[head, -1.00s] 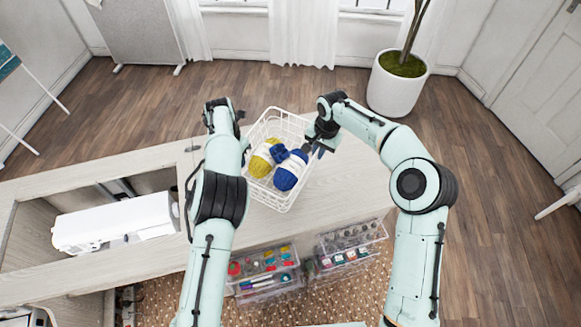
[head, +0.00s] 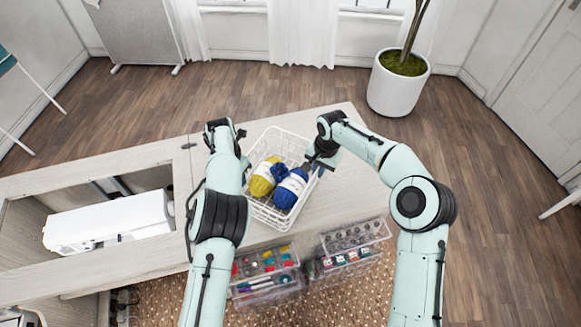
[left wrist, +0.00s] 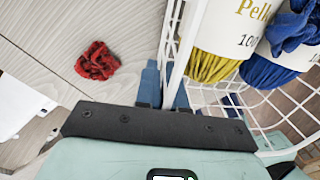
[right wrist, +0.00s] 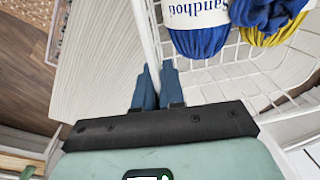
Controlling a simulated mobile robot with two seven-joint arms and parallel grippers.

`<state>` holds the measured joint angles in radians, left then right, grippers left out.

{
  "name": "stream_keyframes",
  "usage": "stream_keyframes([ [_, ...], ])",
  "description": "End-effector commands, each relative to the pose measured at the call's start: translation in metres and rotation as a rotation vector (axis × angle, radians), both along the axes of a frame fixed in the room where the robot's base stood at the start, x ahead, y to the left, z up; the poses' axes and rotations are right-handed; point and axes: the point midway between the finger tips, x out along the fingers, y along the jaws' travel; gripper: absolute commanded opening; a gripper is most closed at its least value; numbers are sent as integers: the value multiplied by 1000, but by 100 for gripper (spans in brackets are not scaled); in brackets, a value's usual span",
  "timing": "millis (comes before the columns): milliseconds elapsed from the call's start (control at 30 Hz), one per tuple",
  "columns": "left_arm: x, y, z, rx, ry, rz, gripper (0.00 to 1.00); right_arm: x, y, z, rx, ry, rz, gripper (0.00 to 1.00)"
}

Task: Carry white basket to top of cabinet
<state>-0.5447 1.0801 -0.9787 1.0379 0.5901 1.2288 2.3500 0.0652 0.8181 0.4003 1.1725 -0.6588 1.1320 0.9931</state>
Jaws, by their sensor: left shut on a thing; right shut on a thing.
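The white basket (head: 262,212) is a wire basket with yellow yarn (head: 262,180) and blue yarn (head: 289,190) inside. In the head view it is over the pale wooden cabinet top (head: 330,200), right of the hinge. I cannot tell whether its base touches the top. My left gripper (left wrist: 165,88) is shut on the basket's left rim, and its fingers are mostly hidden in the head view. My right gripper (head: 317,163) is shut on the right rim; its fingers (right wrist: 157,82) straddle the rim in the right wrist view.
A small red bundle (left wrist: 97,62) lies on the wood in the left wrist view. A white sewing machine (head: 108,222) sits in the open well at left. Clear organizers (head: 265,262) jut out at the front. A potted plant (head: 397,90) stands beyond the cabinet.

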Motion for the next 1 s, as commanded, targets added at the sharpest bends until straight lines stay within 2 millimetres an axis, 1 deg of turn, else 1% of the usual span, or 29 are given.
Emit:
stream_keyframes([
  [33,-3,0,-8,0,4,0,0,-3,0,-8,0,4,0,0],
  [100,-5,0,-15,0,7,0,0,-5,0,-15,1,7,0,0],
  [133,-5,0,-14,0,8,0,16,-5,0,-14,0,7,0,15],
  [200,-4,0,-11,0,6,1,34,-4,0,-11,-1,6,-1,34],
  [467,-4,0,-10,0,6,0,34,-4,0,-10,0,6,0,34],
  [567,-3,0,-6,0,5,0,34,-4,0,-11,0,6,0,34],
  [667,-2,1,6,-1,2,0,34,-4,0,-11,0,6,0,34],
  [1000,2,7,76,0,1,-1,34,-4,0,-11,0,6,0,34],
])
